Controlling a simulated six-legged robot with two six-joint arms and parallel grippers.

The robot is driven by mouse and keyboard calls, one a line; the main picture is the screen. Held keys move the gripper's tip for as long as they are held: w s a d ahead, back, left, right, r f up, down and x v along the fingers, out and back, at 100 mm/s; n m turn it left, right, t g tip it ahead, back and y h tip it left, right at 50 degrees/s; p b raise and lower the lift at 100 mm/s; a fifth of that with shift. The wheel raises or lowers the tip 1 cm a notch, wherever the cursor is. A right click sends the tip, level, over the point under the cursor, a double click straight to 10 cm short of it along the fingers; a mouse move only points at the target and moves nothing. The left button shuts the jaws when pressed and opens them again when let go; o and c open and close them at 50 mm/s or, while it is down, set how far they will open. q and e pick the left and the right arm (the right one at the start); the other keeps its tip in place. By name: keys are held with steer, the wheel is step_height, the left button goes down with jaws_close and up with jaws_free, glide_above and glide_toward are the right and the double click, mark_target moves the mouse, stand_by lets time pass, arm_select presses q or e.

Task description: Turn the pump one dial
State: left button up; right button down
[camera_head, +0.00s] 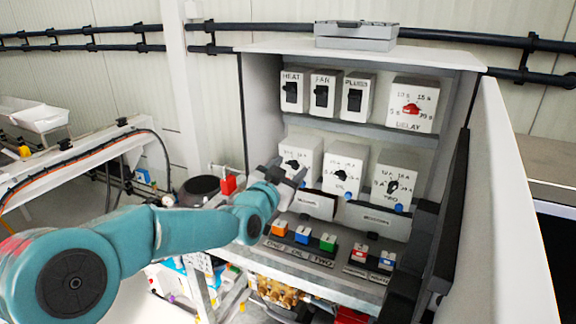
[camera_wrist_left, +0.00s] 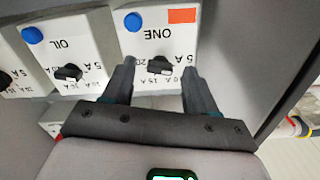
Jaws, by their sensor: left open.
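The pump one dial (camera_wrist_left: 159,66) is a small black knob on a white box marked ONE (camera_wrist_left: 160,22), with amp marks around it. In the head view this box (camera_head: 303,154) is the leftmost of the middle row, and its dial is partly hidden by my gripper. My left gripper (camera_wrist_left: 160,64) is open, with one finger on each side of the dial in the wrist view. Contact with the dial cannot be told. It also shows in the head view (camera_head: 290,174), in front of the lower part of the box. My right gripper is not in view.
The OIL dial (camera_head: 341,175) and TWO dial (camera_head: 393,187) sit to the right. HEAT, FAN and PLUGS switches and a red DELAY dial (camera_head: 411,108) are above. Coloured switches (camera_head: 302,234) lie below. The open cabinet door (camera_head: 505,220) bounds the right.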

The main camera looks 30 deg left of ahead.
arm_select(q)
steer(key=shift+w, duration=0.1)
steer(key=c, duration=1.1)
steer(key=shift+o, duration=0.2)
steer(key=m+b, duration=0.1)
steer(key=b, duration=0.1)
steer(key=shift+f+m+b, duration=0.25)
steer(key=shift+m+b, duration=0.05)
steer(key=shift+m, duration=0.1)
steer(key=shift+m+b, duration=0.65)
steer(key=shift+m, duration=0.15)
steer(key=m+b, duration=0.1)
steer(key=m, duration=0.1)
steer(key=shift+r+m, duration=0.1)
steer(key=shift+m, duration=2)
